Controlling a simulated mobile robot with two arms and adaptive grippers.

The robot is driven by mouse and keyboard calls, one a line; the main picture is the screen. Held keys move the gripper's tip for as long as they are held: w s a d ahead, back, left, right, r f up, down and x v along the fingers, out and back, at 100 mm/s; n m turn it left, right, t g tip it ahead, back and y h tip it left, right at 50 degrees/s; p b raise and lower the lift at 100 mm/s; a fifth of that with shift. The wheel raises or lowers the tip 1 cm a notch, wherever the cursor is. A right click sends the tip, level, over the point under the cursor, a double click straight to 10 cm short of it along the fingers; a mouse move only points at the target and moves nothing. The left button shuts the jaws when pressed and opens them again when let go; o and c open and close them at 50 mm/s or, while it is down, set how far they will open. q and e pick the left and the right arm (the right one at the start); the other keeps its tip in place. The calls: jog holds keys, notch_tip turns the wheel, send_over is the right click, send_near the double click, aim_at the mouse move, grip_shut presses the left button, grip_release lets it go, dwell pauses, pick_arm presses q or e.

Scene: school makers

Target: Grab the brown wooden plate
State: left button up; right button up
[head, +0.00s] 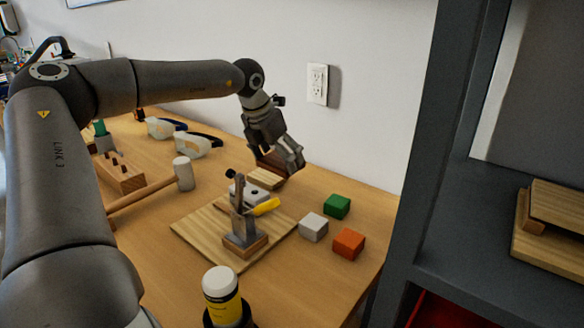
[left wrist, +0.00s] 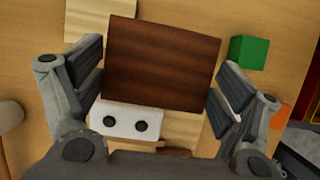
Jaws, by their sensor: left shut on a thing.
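The brown wooden plate (left wrist: 162,62) is dark, flat and roughly square. In the left wrist view it fills the space between the two fingers of my left gripper (left wrist: 157,82). In the head view my left gripper (head: 288,165) is over the back of the table, near the wall, shut on the plate. The plate (head: 270,160) is mostly hidden there behind the fingers, above a small light wooden block (head: 265,179). Whether it touches that block cannot be told. My right gripper is not in view.
Green (head: 337,206), white (head: 313,227) and orange (head: 348,243) cubes lie to the right. A mallet (head: 183,173) lies left, a yellow-labelled bottle (head: 222,295) stands in front. A dark shelf (head: 500,220) borders the right.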

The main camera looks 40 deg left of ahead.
pick_arm(q)
jog(key=shift+s+a+r, duration=0.55)
jog(key=shift+s+a, duration=0.3)
jog(key=shift+s, duration=0.15)
jog(key=shift+s+a+r, duration=0.55)
jog(key=shift+s+a, duration=0.35)
jog(key=shift+s, duration=0.05)
jog(key=shift+s+a+r, duration=0.55)
jog(key=shift+s+a, duration=0.3)
jog(key=shift+s, duration=0.15)
